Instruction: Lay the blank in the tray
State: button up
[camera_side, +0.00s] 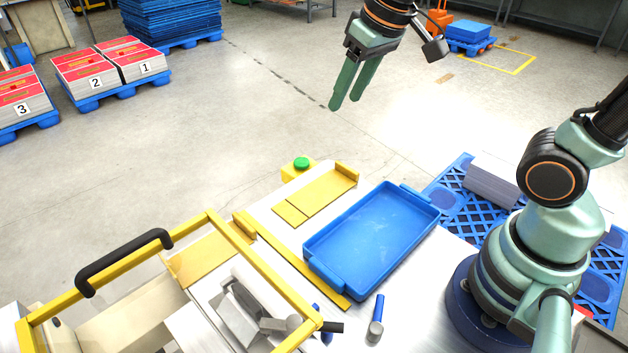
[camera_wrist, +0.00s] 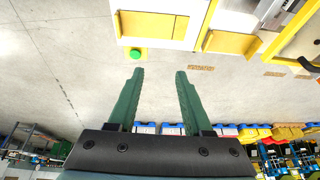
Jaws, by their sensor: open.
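The blue tray (camera_side: 372,238) lies on the white table in the side view, and its floor looks bare. A flat yellow-gold piece (camera_side: 318,198) lies on the table to the left of the tray, with a raised yellow bar at its far end. I cannot tell whether this piece is the blank or a fixed plate. A similar yellow piece shows at the top of the wrist view (camera_wrist: 150,27). My gripper (camera_side: 344,103) is open and empty, high up and beyond the table's far edge. Its two green fingers stand apart in the wrist view (camera_wrist: 160,71).
A yellow box with a green button (camera_side: 301,163) stands at the table's far edge. A yellow-framed guard with a black handle (camera_side: 124,262) is at front left. A blue-handled tool (camera_side: 377,318) lies in front of the tray. Stacks on blue pallets (camera_side: 84,92) stand farther off.

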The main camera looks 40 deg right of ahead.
jog(key=w+a+f+g, duration=0.2)
jog(key=w+a+f, duration=0.2)
jog(key=w+a, duration=0.45)
jog(key=g, duration=0.2)
send_near(239, 217)
notch_tip(239, 217, down, 3)
jog(key=shift+s+a, duration=0.1)
jog(key=shift+f, duration=2.85)
grip_shut()
